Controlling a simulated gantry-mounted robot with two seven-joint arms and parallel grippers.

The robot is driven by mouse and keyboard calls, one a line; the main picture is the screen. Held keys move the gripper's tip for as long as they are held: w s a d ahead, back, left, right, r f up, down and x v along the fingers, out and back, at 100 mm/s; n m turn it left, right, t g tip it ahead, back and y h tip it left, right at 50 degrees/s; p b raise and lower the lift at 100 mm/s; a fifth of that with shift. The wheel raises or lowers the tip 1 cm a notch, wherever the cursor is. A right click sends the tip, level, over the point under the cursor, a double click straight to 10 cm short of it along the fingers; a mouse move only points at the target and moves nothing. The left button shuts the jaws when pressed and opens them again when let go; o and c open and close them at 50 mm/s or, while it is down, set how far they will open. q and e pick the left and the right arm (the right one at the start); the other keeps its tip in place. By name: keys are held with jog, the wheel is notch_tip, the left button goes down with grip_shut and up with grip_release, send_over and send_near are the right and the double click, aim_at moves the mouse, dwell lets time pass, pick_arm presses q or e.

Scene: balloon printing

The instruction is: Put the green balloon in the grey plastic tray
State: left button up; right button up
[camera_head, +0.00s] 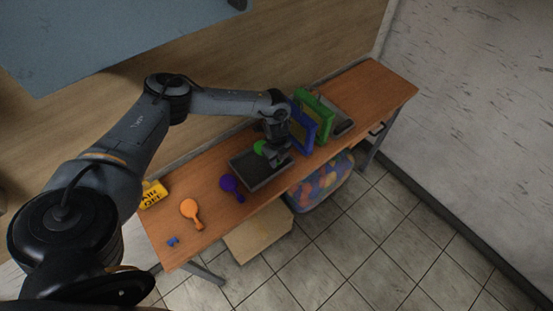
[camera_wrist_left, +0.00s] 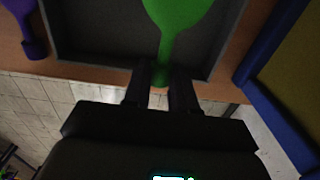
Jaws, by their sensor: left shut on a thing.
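The green balloon (camera_wrist_left: 178,18) is flat, with a narrow neck toward my left gripper (camera_wrist_left: 161,92). My left gripper is shut on the balloon's neck end. The balloon is over the grey plastic tray (camera_wrist_left: 75,55); I cannot tell whether it touches the tray floor. In the head view the tray (camera_head: 245,171) lies on the wooden table, and a bit of the green balloon (camera_head: 259,147) shows beside my left gripper (camera_head: 275,159). My arm hides the rest of it. My right gripper is not in view.
A purple balloon (camera_head: 231,184) lies just left of the tray, and an orange balloon (camera_head: 190,209) farther left. A small blue piece (camera_head: 173,241) and a yellow object (camera_head: 152,193) are at the left end. Blue (camera_head: 303,122) and green (camera_head: 319,110) frames stand close right of the tray.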

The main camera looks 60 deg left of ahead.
pick_arm(q)
jog(key=shift+f, duration=0.35)
jog(key=shift+f, duration=0.25)
jog(key=o, duration=0.9)
jog(key=shift+r, duration=0.1)
